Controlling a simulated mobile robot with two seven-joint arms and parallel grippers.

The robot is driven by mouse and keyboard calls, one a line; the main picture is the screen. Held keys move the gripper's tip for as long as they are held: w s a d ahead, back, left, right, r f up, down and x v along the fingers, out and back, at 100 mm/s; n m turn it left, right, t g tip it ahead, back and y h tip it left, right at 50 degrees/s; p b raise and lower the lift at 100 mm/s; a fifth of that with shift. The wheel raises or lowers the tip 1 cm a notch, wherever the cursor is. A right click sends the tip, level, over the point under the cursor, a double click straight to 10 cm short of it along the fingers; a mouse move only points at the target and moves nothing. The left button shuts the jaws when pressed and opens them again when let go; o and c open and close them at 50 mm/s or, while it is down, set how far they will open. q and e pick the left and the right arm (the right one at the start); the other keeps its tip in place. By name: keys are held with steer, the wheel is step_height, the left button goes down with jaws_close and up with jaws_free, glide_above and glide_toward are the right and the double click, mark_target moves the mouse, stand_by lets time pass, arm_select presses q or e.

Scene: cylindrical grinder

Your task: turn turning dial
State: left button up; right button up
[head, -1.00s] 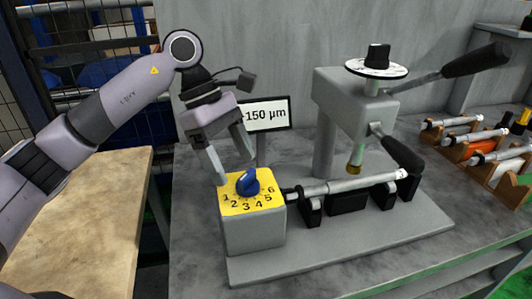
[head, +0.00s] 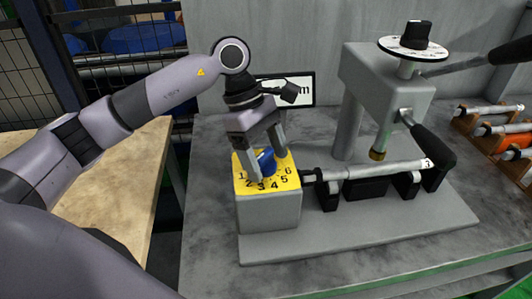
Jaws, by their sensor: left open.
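The turning dial is a blue knob (head: 266,161) on a yellow plate (head: 286,182) numbered 1 to 6, on top of a grey block (head: 268,212). My left gripper (head: 268,168) comes down over it from above. Its two fingers are apart, one on the left front side of the knob and one on the right back side. The left finger hides part of the knob and plate. I cannot tell whether the fingers touch the knob. My right gripper is not in view.
The grey grinder stand (head: 385,85) with a black-and-white dial (head: 416,40) and black levers rises to the right. A shaft (head: 375,171) lies on supports beside the block. A display sign (head: 300,89) stands behind my gripper. More shafts sit in a rack (head: 500,150) far right.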

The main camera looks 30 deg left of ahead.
arm_select(q)
steer(key=c, duration=1)
steer(key=shift+o, duration=0.2)
steer(key=shift+f+n+t+b, duration=0.1)
steer(key=shift+n+t+b, duration=0.2)
steer(key=shift+n+b, duration=0.45)
steer(key=n+t+b, duration=0.1)
steer(key=n, duration=0.1)
steer(key=shift+w+n, duration=0.1)
steer(key=shift+n, duration=0.25)
steer(key=shift+n+b, duration=0.35)
steer(key=shift+n, duration=0.15)
steer(key=shift+t, duration=0.3)
steer(key=shift+n, duration=0.4)
steer(key=o, duration=1)
steer(key=shift+c, duration=0.2)
